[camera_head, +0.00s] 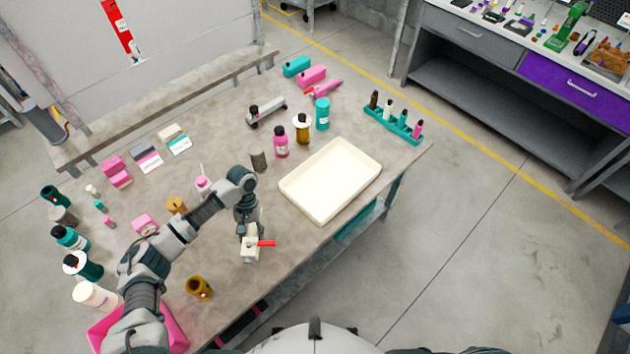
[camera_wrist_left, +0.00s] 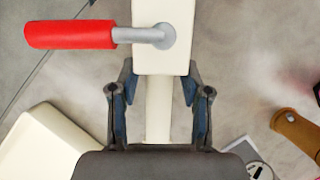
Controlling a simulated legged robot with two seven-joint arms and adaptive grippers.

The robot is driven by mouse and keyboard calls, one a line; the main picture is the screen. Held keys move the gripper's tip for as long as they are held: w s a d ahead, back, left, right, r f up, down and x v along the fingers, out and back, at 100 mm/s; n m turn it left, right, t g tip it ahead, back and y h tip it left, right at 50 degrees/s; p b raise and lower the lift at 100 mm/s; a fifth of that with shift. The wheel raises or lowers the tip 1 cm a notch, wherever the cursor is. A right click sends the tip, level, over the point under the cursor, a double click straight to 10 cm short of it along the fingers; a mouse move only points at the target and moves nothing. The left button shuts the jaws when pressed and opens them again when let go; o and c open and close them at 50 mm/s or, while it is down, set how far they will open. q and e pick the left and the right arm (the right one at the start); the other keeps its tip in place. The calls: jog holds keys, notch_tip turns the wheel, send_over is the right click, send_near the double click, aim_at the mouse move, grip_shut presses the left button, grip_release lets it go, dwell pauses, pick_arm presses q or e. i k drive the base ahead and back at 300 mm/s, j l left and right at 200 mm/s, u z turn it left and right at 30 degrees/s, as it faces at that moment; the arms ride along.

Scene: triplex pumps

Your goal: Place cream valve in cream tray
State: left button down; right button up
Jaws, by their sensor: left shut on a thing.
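The cream valve (camera_head: 250,247) has a cream body and a red handle with a grey stem. My left gripper (camera_head: 247,226) is shut on it, over the table in front of the tray. In the left wrist view the valve (camera_wrist_left: 163,50) sits between the two fingers of the gripper (camera_wrist_left: 158,105), with its red handle to the left. The cream tray (camera_head: 331,180) lies empty near the table's right edge, up and right of the gripper. Its corner also shows at the lower left of the wrist view (camera_wrist_left: 40,150). My right gripper is not in view.
A teal rack (camera_head: 393,126) with several small bottles stands beyond the tray. Pink (camera_head: 281,142), brown (camera_head: 302,128) and teal (camera_head: 322,114) bottles stand behind it. A brown cup (camera_head: 199,287) stands near the front edge. A pink bin (camera_head: 176,325) is at lower left.

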aim_at(339, 188)
jog(key=i+l+u, duration=0.15)
jog(key=l+u, duration=0.15)
jog(key=i+l+u, duration=0.25)
jog(key=l, duration=0.25)
jog(key=l+u, duration=0.3)
jog(key=i+l, duration=0.1)
jog(key=l, duration=0.6)
jog(key=i+l+u, duration=0.1)
jog(key=l, duration=0.65)
jog(key=i+l, duration=0.1)
jog(key=l, duration=0.6)
